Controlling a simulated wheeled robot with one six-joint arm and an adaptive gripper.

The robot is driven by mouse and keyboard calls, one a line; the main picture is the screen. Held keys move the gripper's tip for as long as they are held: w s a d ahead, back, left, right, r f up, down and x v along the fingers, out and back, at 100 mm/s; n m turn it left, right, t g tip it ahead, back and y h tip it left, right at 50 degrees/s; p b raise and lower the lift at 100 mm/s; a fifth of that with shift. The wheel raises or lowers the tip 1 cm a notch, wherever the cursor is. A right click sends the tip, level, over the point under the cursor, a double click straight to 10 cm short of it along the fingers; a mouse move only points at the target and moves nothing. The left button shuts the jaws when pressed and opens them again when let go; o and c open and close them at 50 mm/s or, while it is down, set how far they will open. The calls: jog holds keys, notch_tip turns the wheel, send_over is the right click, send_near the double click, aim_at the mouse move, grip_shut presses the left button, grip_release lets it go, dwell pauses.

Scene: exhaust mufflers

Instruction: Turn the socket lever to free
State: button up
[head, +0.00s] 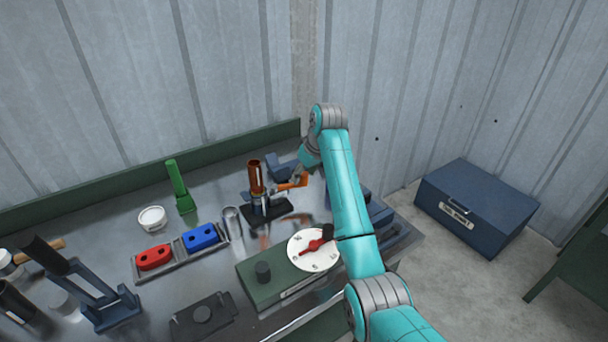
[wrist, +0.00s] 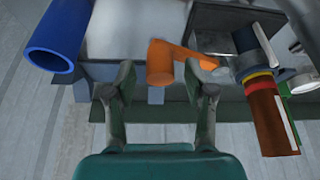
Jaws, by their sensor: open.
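An orange lever (head: 293,183) sticks out to the right from a dark socket stand (head: 270,212) on the metal bench. A brown tube (head: 256,178) stands upright in that stand. In the wrist view the orange lever (wrist: 162,62) lies just ahead of my gripper (wrist: 160,88), roughly between the lines of the two fingers. The brown tube (wrist: 272,122), with red and yellow bands at its end, is to the right. My gripper is open and empty, with no finger clearly touching the lever. In the head view my arm largely hides the gripper.
A blue tube (wrist: 58,38) lies left of my gripper in the wrist view. A green box with a white dial and red pointer (head: 314,249) stands in front of the stand. A green upright part (head: 180,187) and a tray with red and blue blocks (head: 180,262) are left.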

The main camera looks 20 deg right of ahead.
jog(key=shift+w+a+f, duration=0.1)
jog(key=shift+w+f, duration=0.05)
jog(key=shift+f, duration=0.25)
jog(key=shift+c, duration=0.3)
grip_shut()
jog(key=shift+a, duration=0.1)
